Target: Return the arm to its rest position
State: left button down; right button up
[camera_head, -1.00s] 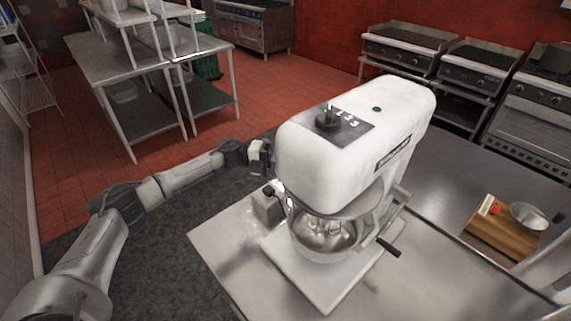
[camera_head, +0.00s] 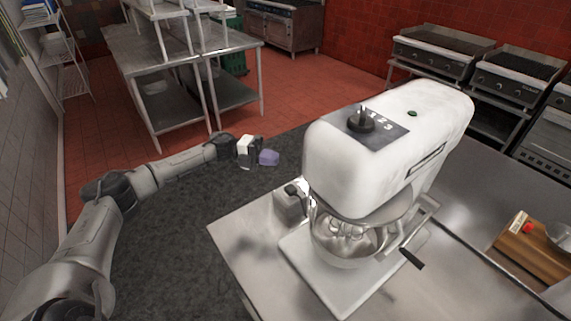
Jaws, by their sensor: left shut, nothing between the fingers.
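My left arm (camera_head: 160,178) reaches in from the lower left, over the dark floor mat. Its gripper (camera_head: 268,157) has a white and black body with a purple end. It is shut and empty, left of the white stand mixer (camera_head: 375,150), with a visible gap between them in the picture. My right gripper is not in view.
The mixer stands on a steel table (camera_head: 240,240), its metal bowl (camera_head: 340,245) under the head. Steel shelving tables (camera_head: 135,55) stand behind. The dark mat (camera_head: 190,235) around my left arm looks clear.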

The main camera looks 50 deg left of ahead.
pick_arm(q)
jog(key=shift+v, duration=1.4)
jog(key=shift+w+a, duration=0.1)
